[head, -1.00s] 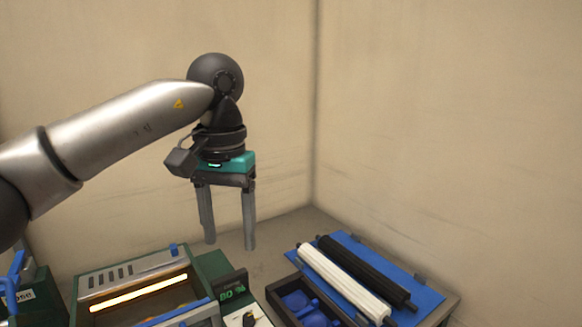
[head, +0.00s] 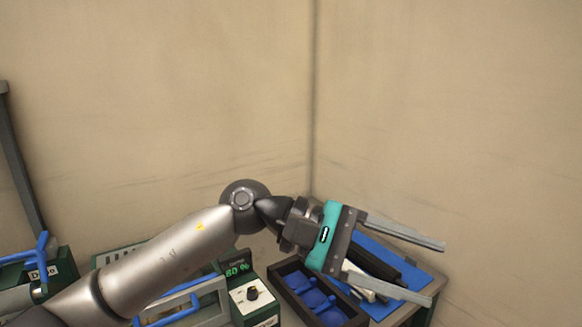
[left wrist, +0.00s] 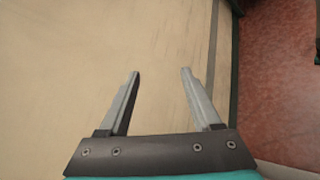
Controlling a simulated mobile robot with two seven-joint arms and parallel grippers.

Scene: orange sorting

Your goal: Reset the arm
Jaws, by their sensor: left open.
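My left gripper (head: 437,272) is open and empty in the head view. Its two grey fingers point to the right, above the blue board at the table's right end. The left arm comes in from the lower left, with the teal gripper body tilted. In the left wrist view, the open fingers (left wrist: 158,72) have nothing between them, and a beige wall lies behind them. My right gripper does not show in either view.
A blue board (head: 420,278) holds a black roller (head: 370,262) and a white roller, partly hidden by my gripper. A dark tray (head: 280,268) holds blue items. A green machine shows an 80 % display (head: 237,268). Beige walls meet behind.

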